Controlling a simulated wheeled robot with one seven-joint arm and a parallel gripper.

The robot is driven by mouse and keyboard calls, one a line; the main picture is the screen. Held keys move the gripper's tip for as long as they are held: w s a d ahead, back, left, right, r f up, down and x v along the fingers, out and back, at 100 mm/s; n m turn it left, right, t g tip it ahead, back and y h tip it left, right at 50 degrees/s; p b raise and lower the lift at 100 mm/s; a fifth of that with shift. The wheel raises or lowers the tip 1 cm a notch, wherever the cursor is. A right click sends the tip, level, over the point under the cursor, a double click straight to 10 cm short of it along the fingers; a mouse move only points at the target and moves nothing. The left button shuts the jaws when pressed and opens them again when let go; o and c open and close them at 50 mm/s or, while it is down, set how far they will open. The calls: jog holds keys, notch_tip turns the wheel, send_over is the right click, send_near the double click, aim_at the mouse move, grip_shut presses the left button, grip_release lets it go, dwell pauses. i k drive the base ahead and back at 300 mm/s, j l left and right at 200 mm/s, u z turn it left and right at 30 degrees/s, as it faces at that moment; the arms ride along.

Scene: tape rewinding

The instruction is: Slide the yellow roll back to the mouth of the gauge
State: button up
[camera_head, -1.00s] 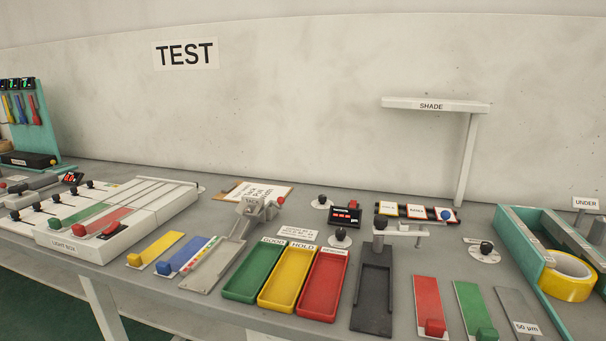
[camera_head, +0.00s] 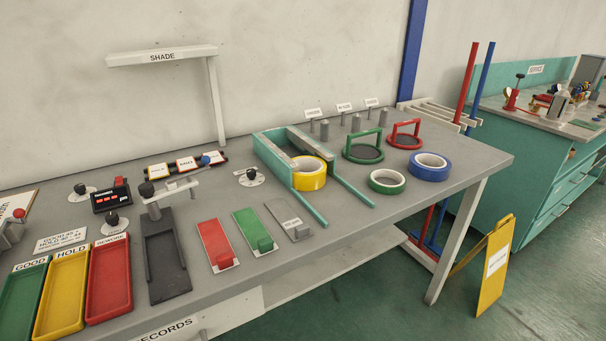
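The yellow roll (camera_head: 311,181) is a ring of tape lying flat on the grey bench. It sits between the two arms of the teal gauge (camera_head: 271,161), near where the channel opens toward the front right. Two thin teal rails (camera_head: 348,189) run on from the gauge toward the bench's front edge, one on each side of the roll's path. My gripper is not in view.
A green roll (camera_head: 387,181) and a blue roll (camera_head: 429,167) lie to the right of the gauge. Green (camera_head: 362,153) and red (camera_head: 404,140) ring stands are behind them. Colored trays and slides fill the left. A yellow floor sign (camera_head: 494,267) stands beside the bench.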

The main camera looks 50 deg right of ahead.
aim_at(312, 175)
jog(key=j+z, duration=0.4)
jog(key=i+j+z, duration=0.1)
jog(key=j+z, duration=0.65)
jog(key=k+j, duration=0.05)
